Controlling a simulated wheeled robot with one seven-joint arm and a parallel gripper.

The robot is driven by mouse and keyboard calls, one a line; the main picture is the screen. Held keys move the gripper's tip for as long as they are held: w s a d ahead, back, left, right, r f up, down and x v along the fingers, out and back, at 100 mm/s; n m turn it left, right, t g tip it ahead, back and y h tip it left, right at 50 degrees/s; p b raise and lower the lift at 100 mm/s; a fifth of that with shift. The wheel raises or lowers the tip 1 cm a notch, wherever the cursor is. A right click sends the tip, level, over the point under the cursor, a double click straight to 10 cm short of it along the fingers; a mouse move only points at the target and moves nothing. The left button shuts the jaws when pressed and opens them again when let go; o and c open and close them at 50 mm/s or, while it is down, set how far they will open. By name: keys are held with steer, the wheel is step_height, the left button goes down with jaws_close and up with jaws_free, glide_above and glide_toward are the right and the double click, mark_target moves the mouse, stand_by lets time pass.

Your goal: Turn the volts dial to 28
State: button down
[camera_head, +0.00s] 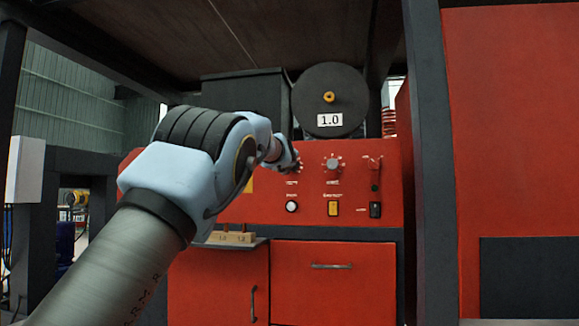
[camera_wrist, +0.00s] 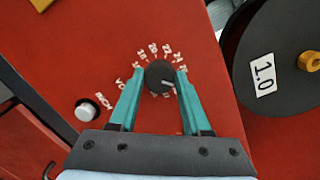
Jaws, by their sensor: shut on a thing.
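The volts dial (camera_wrist: 160,76) is a dark round knob on the red panel, ringed by small white numbers. In the wrist view my gripper (camera_wrist: 157,78) has one teal finger on each side of the knob, shut on it. A label starting "VO" is partly covered by the left finger. A pale mark shows on the lower part of the knob. The numbers are small and tilted, so I cannot read the setting surely. In the head view my gripper (camera_head: 292,162) is at the panel and mostly covers this dial.
A second dial (camera_head: 333,163) sits to the right, then a red lever switch (camera_head: 374,172). Below are a white button (camera_head: 292,206), a yellow switch (camera_head: 333,208) and a black switch (camera_head: 375,210). A dark reel (camera_head: 312,92) marked 1.0 stands above. A wooden block (camera_head: 231,238) lies on a small shelf.

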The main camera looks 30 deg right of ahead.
steer(key=shift+f, duration=0.1)
steer(key=shift+c, duration=1.8)
jaws_free()
steer(key=b+v, duration=0.7)
steer(key=v, duration=0.4)
steer(key=shift+w, duration=0.1)
